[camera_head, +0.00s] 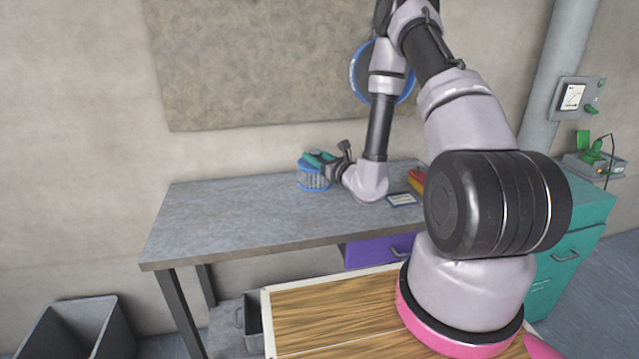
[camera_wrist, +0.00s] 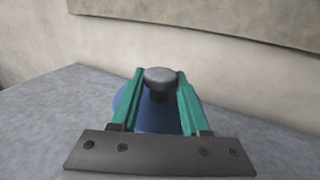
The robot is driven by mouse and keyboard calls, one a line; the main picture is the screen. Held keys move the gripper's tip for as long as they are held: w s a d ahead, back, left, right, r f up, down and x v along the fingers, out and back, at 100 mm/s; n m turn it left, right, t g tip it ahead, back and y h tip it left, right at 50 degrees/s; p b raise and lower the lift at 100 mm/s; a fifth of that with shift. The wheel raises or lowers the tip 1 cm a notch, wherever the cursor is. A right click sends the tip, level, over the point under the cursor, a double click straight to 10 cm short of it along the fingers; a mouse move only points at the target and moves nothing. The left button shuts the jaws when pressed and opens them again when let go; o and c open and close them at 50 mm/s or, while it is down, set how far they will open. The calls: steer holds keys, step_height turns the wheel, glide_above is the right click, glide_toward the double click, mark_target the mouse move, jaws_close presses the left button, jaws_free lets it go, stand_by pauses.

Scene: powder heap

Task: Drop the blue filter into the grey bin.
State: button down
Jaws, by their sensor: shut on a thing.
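The blue filter (camera_head: 313,178) is a short pleated cylinder with blue rims, at the back of the grey table in the head view. My gripper (camera_head: 318,158) has teal fingers and is shut on the filter from above. In the wrist view, my gripper (camera_wrist: 160,82) has its fingers on either side of a grey knob on top of the blue filter (camera_wrist: 155,118). I cannot tell whether the filter touches the table or hangs just above it. The grey bin (camera_head: 75,330) stands on the floor at the lower left, open at the top, and its inside looks empty.
The grey table (camera_head: 230,222) is clear on its left side. A small framed card (camera_head: 401,199) and a red and yellow item (camera_head: 416,181) lie to the right of my gripper. A purple drawer (camera_head: 375,250) is under the table, and a teal cabinet (camera_head: 572,235) stands at the right.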

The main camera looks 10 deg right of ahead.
mark_target(316, 175)
steer(key=shift+f, duration=3.05)
steer(key=shift+f, duration=0.15)
steer(key=shift+c, duration=1.9)
jaws_free()
